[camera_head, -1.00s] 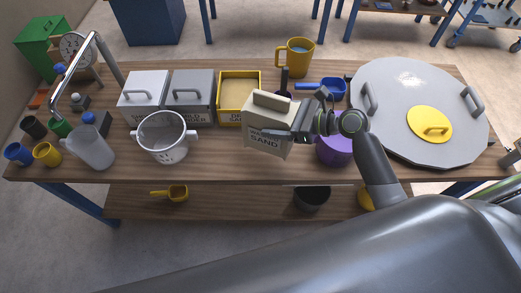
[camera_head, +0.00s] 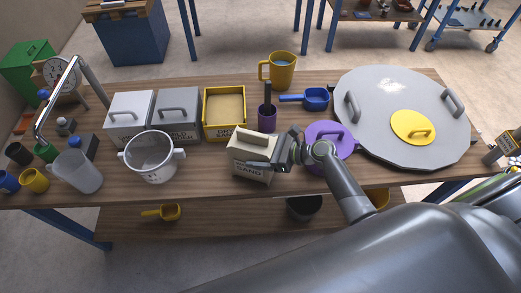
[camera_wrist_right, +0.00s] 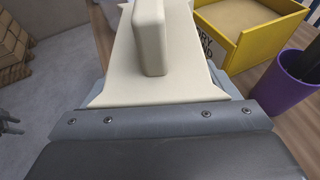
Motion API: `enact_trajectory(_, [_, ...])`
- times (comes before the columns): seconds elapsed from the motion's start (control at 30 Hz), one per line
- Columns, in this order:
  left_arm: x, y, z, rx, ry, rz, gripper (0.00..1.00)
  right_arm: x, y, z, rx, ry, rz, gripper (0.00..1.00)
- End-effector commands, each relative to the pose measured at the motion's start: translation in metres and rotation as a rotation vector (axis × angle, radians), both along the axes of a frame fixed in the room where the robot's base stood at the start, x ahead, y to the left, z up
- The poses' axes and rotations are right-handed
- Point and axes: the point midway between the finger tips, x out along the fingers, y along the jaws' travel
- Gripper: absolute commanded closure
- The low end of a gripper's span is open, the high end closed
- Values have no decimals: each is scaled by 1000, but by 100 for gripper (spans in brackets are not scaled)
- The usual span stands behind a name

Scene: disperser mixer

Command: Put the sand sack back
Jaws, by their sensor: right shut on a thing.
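The sand sack (camera_head: 249,166) is a cream block with a raised grip on top and the word SAND on its front. It is upright near the table's front edge, in front of the yellow sand bin. My right gripper (camera_head: 281,153) is shut on its right side. In the right wrist view the sack (camera_wrist_right: 150,80) fills the upper middle, held behind the grey jaw edge (camera_wrist_right: 160,117). I cannot tell whether its base touches the table. My left gripper is not in view.
The yellow bin (camera_head: 207,132) and purple cup (camera_head: 267,122) stand behind the sack. A purple lidded tub (camera_head: 328,134) is to the right, by my arm. A white pot (camera_head: 150,158) stands left. Bare tabletop (camera_head: 208,165) lies between pot and sack.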

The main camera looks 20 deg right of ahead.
Motion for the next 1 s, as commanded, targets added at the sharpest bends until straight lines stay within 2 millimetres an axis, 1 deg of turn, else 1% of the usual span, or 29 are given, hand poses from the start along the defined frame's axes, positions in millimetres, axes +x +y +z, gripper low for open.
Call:
enact_trajectory(0.17, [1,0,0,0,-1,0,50,0,0,1,0,-1,0,66])
enact_trajectory(0.27, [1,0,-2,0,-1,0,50,0,0,-3,0,0,0,66])
enact_trajectory(0.3, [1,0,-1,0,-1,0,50,0,0,-2,-1,-1,0,14])
enact_trajectory(0.4, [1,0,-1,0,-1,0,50,0,0,-2,-1,-1,0,1])
enact_trajectory(0.6, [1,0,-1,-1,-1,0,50,0,0,-1,-1,-1,0,0])
enact_trajectory(0.7, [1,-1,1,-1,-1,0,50,0,0,2,-1,-1,1,0])
enact_trajectory(0.87, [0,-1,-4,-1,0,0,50,-12,-16,5,-6,-1,0,0])
enact_trajectory(1.0, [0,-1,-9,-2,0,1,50,-29,-39,15,-7,-1,0,0])
